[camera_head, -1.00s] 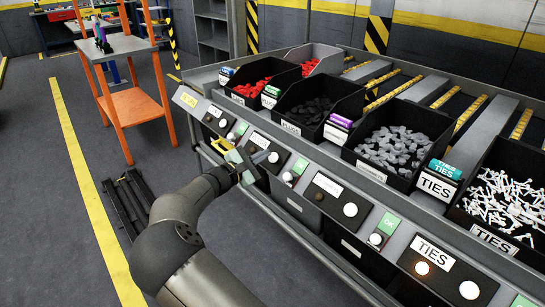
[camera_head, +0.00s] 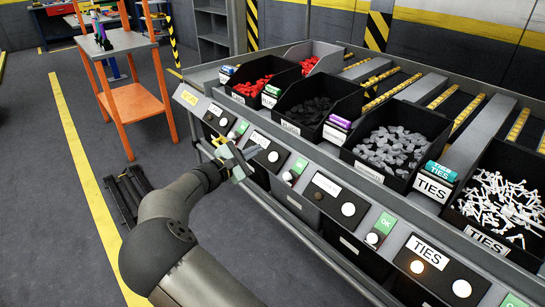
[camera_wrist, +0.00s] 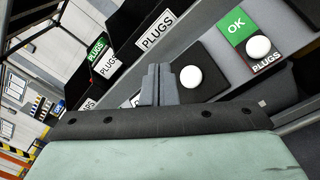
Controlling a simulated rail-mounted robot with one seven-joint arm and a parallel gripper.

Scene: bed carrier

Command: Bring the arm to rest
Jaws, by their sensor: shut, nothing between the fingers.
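My gripper (camera_head: 229,152) is at the end of my arm, in front of the sloped button panel (camera_head: 325,211) of the rack. Its fingers (camera_wrist: 158,84) are together and empty in the wrist view. They point at the panel beside a white round button (camera_wrist: 191,77) and partly cover a label. I cannot tell whether they touch the panel.
Black bins of red parts (camera_head: 252,84), black plugs (camera_head: 312,110), grey plugs (camera_head: 391,146) and white ties (camera_head: 497,202) stand behind the panel. An orange trolley (camera_head: 133,101) stands at the back left. The floor left of my arm is mostly clear.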

